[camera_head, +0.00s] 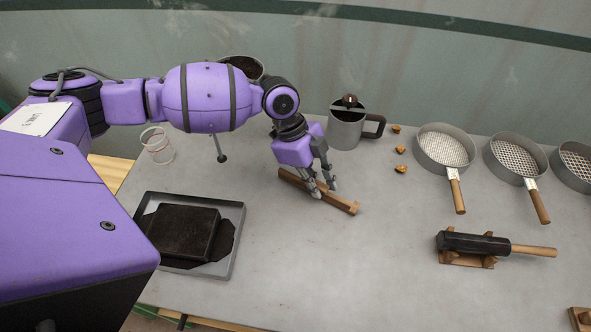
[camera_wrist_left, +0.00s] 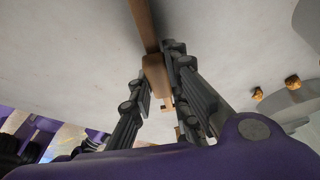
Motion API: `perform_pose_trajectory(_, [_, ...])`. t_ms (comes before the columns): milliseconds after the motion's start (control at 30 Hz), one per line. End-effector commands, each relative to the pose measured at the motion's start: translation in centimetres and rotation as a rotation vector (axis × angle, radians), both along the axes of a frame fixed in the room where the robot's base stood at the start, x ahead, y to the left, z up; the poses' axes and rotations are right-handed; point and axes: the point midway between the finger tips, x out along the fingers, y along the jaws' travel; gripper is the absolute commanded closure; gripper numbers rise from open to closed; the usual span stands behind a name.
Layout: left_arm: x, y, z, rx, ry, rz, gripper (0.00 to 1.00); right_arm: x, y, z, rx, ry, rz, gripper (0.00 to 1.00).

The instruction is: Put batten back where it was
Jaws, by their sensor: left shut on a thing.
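The batten (camera_head: 341,203), a slim brown wooden bar, lies slantwise near the middle of the table in the head view. My left gripper (camera_head: 325,188) points down over it with its fingers shut around its middle. In the left wrist view the batten (camera_wrist_left: 142,22) runs from the top edge down between the fingers of the left gripper (camera_wrist_left: 160,82). Part of it is hidden by the fingers. I cannot tell whether it touches the table or hangs just above it. My right gripper is not in view.
A grey tray (camera_head: 237,218) with a dark block (camera_head: 183,232) is at front left, a clear cup (camera_head: 157,146) behind it. A metal mug (camera_head: 346,130), nut-like pieces (camera_head: 400,150) and sieves (camera_head: 443,148) stand behind. A mallet (camera_head: 474,243) rests on wooden supports at right. The front middle is clear.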

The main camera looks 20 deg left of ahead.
Motion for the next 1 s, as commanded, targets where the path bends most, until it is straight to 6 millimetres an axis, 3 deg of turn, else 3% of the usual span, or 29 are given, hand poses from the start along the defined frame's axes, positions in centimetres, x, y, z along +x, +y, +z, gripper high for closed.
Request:
perform_pose_trajectory(367, [0.2,-0.1,-0.3,-0.002,-0.005,-0.001,1.00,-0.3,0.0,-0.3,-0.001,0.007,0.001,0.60])
perform_pose_trajectory(400, [0.2,-0.1,-0.4,-0.001,-0.005,-0.001,0.83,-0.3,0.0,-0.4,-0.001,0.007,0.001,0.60])
perform_pose_trajectory(533, [0.2,-0.1,-0.3,-0.001,-0.005,-0.001,0.66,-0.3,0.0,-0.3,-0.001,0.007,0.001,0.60])
perform_pose_trajectory(833, [0.2,-0.1,-0.2,-0.001,-0.006,-0.001,0.65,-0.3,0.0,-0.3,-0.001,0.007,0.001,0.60])
perform_pose_trajectory(1000, [0.3,0.4,1.1,-0.001,-0.007,0.001,0.65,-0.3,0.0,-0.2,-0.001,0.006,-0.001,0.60])
